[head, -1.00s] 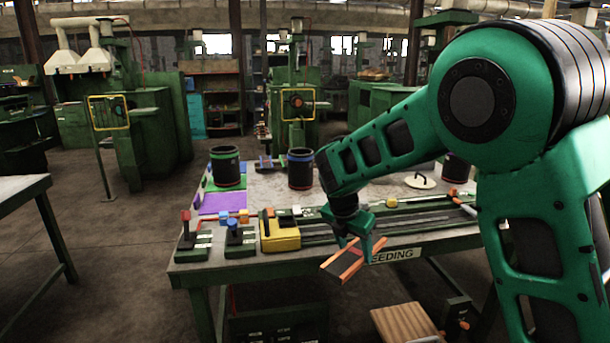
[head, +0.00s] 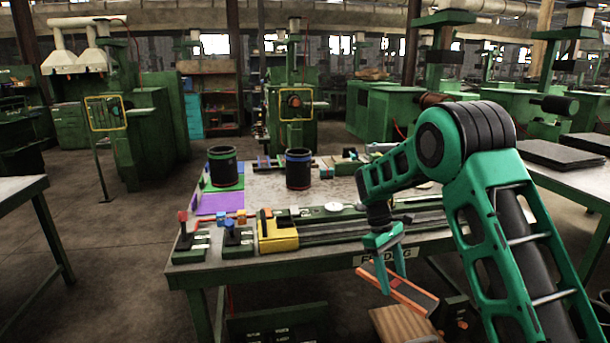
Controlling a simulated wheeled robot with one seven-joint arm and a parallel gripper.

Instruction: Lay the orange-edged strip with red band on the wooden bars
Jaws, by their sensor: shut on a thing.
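The orange-edged strip (head: 413,292) is dark with bright orange long edges. My teal gripper (head: 390,278) is shut on it near its middle and holds it in the air, tilted, in front of the workbench's front edge. I cannot make out the red band at this size. A light wooden slatted piece (head: 398,323), which may be the wooden bars, lies low at the bottom, below the strip. Its right part is hidden behind the strip and my arm.
The workbench (head: 330,200) carries black cylinders with coloured rims (head: 299,168), a yellow block (head: 279,232), small lever boxes (head: 238,238) and a long rail (head: 350,226). Another table (head: 20,192) stands at left. Open floor (head: 110,270) lies between them.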

